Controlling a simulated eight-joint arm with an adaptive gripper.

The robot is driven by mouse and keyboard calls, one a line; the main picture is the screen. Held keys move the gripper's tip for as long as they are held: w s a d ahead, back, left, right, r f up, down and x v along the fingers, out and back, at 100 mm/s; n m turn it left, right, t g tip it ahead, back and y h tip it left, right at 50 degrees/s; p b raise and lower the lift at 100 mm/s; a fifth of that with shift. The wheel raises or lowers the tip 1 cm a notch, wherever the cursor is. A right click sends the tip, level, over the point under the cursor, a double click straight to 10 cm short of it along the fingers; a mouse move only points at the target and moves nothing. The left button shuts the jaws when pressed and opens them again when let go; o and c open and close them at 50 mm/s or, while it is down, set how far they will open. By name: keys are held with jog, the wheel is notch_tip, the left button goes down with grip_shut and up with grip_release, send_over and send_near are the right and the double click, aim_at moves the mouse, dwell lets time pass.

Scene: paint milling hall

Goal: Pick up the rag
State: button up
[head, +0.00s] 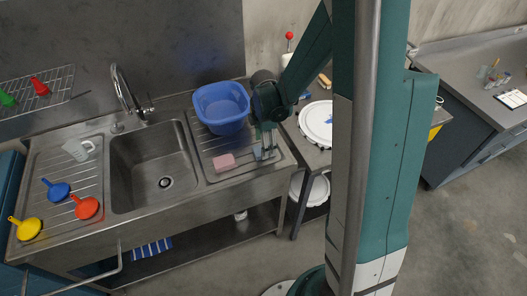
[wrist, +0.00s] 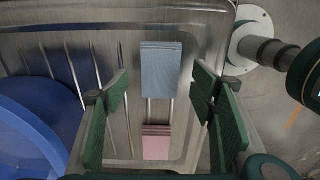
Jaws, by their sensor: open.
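A light blue, finely striped folded cloth, which looks like the rag (wrist: 161,70), lies flat on the steel drainboard in the wrist view. It is ahead of my gripper (wrist: 162,118), roughly in line with the gap between the fingers. My gripper is open, with nothing held between its green pads. A pink striped block or folded cloth (wrist: 156,143) lies nearer, between the fingers in the picture. In the head view my gripper (head: 264,151) points down over the right drainboard, right of the pink piece (head: 223,162). The rag is mostly hidden there by the fingers.
A blue basin (head: 221,106) stands close on the drainboard, left of my gripper. The sink (head: 152,170) is further left. Coloured scoops (head: 86,207) and a clear jug (head: 80,149) lie beyond it. White lids (head: 316,122) are at right.

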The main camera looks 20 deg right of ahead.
jog(key=shift+f, duration=1.05)
jog(key=c, duration=0.9)
